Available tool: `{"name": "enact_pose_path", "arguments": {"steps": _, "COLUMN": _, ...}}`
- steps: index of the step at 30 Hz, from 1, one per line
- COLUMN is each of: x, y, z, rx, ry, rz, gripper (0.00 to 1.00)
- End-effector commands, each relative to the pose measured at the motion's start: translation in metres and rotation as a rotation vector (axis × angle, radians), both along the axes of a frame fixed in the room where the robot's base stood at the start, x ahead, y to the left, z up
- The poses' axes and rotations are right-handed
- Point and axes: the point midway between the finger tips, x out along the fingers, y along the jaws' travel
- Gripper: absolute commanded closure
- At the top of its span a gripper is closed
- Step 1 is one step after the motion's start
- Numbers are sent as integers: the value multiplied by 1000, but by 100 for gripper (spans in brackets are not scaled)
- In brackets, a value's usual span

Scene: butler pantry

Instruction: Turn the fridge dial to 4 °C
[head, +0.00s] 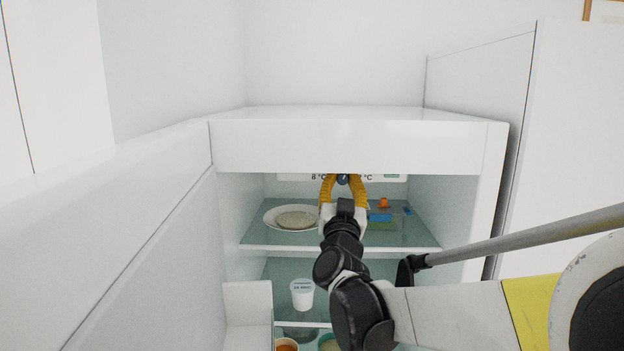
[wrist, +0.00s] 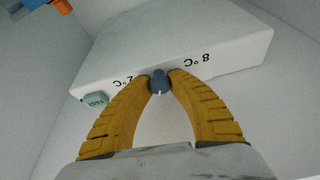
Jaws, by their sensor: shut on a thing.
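The fridge dial (wrist: 160,82) is a small dark blue knob on a white panel (wrist: 215,45) inside the fridge. In the wrist view the panel's lettering is upside down, with 8 °C to the dial's right and what looks like 2 °C to its left. A small pale mark shows on the dial's lower edge there. My gripper (wrist: 160,77) has its two yellow fingers shut on the dial from both sides. In the head view the dial (head: 343,179) shows between the fingertips, and the fingers hide part of the panel. A 4 °C mark cannot be made out.
The fridge (head: 350,147) is open, its door at left. A plate (head: 268,222) and blue items (head: 380,217) with an orange thing (head: 383,203) stand on the upper shelf beside my arm. A white cup (head: 302,294) stands below. A pale green button (wrist: 95,100) is on the panel.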

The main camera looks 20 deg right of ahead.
Motion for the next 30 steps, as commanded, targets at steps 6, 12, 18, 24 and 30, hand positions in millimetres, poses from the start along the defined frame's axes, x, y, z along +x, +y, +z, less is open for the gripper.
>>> {"name": "enact_pose_path", "arguments": {"steps": 6, "x": 0, "y": 0, "z": -1, "rx": 116, "ry": -48, "rz": 1, "gripper": 100}}
{"name": "enact_pose_path", "arguments": {"steps": 12, "x": 0, "y": 0, "z": 0, "rx": 118, "ry": -48, "rz": 0, "gripper": 100}}
{"name": "enact_pose_path", "arguments": {"steps": 18, "x": 0, "y": 0, "z": 0, "rx": 118, "ry": -49, "rz": 0, "gripper": 54}}
{"name": "enact_pose_path", "arguments": {"steps": 24, "x": 0, "y": 0, "z": 0, "rx": 117, "ry": -49, "rz": 0, "gripper": 54}}
{"name": "enact_pose_path", "arguments": {"steps": 30, "x": -15, "y": 9, "z": -7, "rx": 117, "ry": -49, "rz": 2, "gripper": 54}}
